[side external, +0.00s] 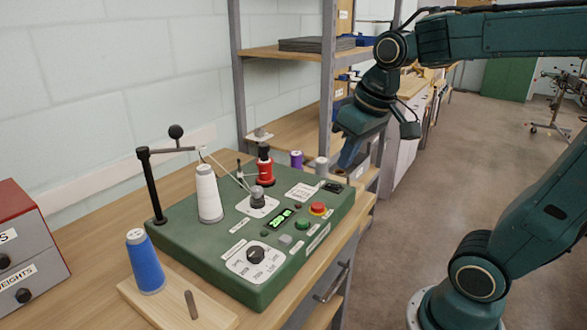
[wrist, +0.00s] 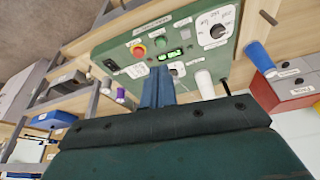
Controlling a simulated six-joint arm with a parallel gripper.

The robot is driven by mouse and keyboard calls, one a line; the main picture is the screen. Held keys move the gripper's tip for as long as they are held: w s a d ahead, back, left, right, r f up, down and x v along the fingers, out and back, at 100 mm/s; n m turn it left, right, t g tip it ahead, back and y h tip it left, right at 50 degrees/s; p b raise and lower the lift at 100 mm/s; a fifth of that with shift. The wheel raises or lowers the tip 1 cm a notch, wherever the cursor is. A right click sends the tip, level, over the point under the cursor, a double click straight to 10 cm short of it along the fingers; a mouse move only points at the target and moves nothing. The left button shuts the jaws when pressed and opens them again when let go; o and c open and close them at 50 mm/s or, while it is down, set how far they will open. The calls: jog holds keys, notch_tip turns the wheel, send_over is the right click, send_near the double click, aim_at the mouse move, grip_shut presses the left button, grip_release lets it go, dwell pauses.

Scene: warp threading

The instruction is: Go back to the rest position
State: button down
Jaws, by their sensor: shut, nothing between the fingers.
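My gripper (side external: 347,157) is above the right end of the green threading machine (side external: 215,262), apart from it, and its fingers are together with nothing between them. In the wrist view my gripper (wrist: 158,76) points toward the machine panel (wrist: 190,50). A white thread cone (side external: 208,194) stands on the machine near its left side. A thread runs from the arm of the black post (side external: 152,187) down toward the metal knob (side external: 257,195). A red spool (side external: 265,166) stands at the machine's back edge.
A blue cone (side external: 145,262) stands on a wooden board (side external: 170,305) at the front left. A red and grey drawer box (side external: 25,262) is at the far left. A purple spool (side external: 296,159) stands behind the machine. A shelf rack (side external: 328,75) rises close behind my gripper. Open floor lies right.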

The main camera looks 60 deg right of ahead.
jog(key=s+a+f+n+t, duration=0.1)
jog(key=s+a, duration=0.3)
jog(key=s, duration=0.4)
jog(key=shift+s+a+f+n+t+y, duration=0.15)
jog(key=shift+a+f+n+t+y, duration=0.15)
jog(key=shift+f+n, duration=0.15)
